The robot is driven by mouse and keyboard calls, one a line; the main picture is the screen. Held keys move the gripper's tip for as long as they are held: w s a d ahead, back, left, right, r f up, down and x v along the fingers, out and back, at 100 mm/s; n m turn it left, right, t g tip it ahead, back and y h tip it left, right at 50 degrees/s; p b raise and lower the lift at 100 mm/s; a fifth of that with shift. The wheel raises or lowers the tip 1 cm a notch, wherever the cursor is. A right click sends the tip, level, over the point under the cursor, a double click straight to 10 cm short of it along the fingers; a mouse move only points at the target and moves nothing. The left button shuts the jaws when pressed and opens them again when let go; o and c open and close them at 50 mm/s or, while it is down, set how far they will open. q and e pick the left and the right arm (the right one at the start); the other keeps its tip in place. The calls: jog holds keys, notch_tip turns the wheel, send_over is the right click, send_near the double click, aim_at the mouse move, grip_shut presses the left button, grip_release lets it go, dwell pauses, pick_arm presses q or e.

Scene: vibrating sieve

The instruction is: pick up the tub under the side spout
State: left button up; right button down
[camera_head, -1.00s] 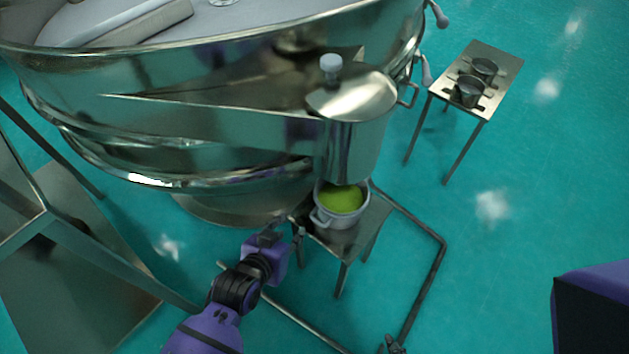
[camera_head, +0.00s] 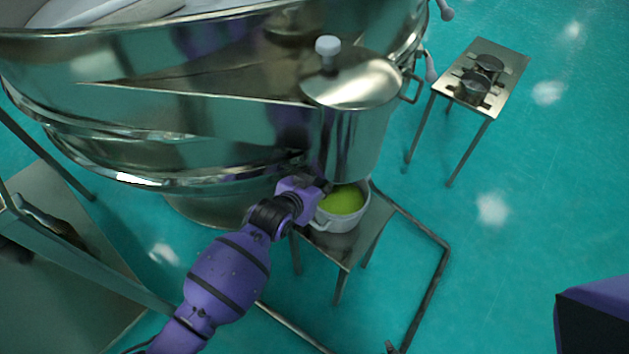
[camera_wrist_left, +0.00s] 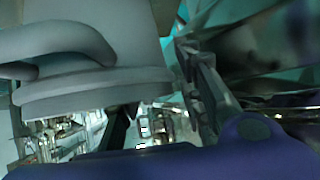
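The tub (camera_head: 336,222) is a grey pot with side handles and green contents, upright on a small metal stand (camera_head: 352,246) under the side spout (camera_head: 352,135). My left gripper (camera_head: 322,187) is at the tub's left rim, just under the spout. In the left wrist view, the grey tub wall (camera_wrist_left: 90,88) with a loop handle fills the upper left. The left gripper's fingers (camera_wrist_left: 162,108) stand apart there, close to the tub. Whether they touch it is hidden. My right gripper does not show clearly; only a purple part of my right side is at the lower right.
The large steel sieve (camera_head: 230,130) fills the upper left, with the lidded spout hanging low over the tub. A floor rail (camera_head: 432,285) runs around the stand. A side table (camera_head: 480,75) holds dark pots at the upper right. Open floor lies to the right.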

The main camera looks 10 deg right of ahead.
pick_arm(q)
jog(key=shift+w+d+f, duration=0.15)
jog(key=shift+w+d, duration=0.05)
grip_shut()
dwell(0.3)
